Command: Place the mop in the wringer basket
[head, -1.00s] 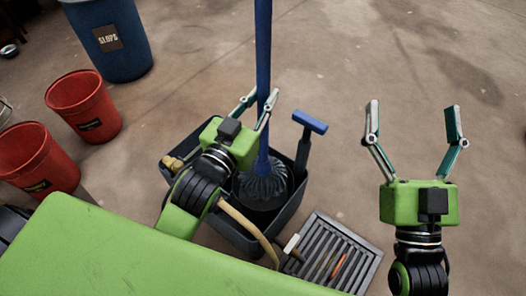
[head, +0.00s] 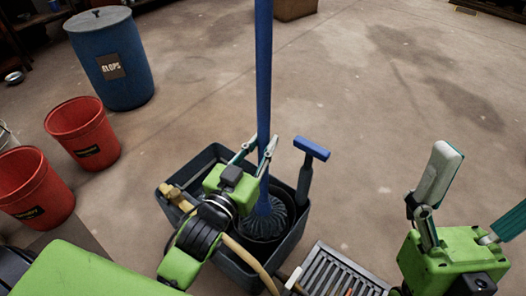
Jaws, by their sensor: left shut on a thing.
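The mop (head: 263,75) has a long blue handle and a grey-blue strand head. It stands nearly upright with its head low inside the dark mop bucket (head: 292,232). The dark round wringer basket (head: 262,236) shows around the lower part of the head; how deep the head sits in it is hidden. My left gripper (head: 261,147) is shut on the handle above the head, and its arm covers the bucket's left part. A blue T-shaped lever (head: 311,148) stands at the bucket's right side. My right gripper (head: 485,185) is open and empty at the right, apart from the bucket.
Two red buckets (head: 82,132) stand at the left. A blue drum (head: 112,62) marked SLOPS stands behind them. A floor grate (head: 335,272) lies right of the mop bucket, and a tan hose (head: 250,262) runs in front.

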